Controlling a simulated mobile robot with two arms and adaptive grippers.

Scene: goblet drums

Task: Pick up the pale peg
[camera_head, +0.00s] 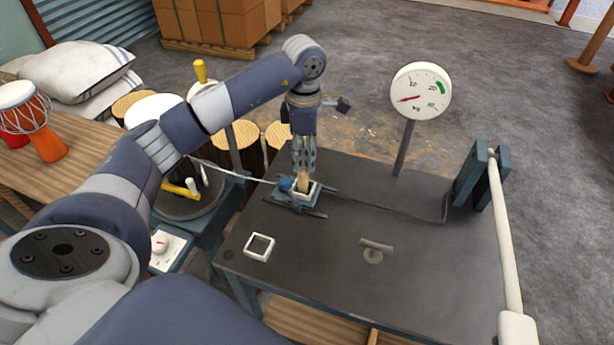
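The fingers hide the top of the peg. My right gripper is not in view.
A blue knob (285,184) sits beside the holder. A white square frame (259,246) and a small greyish bar (377,245) lie on the dark table (330,270). A dial gauge (420,91) stands behind, and a long pale bar (505,235) runs along the right.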

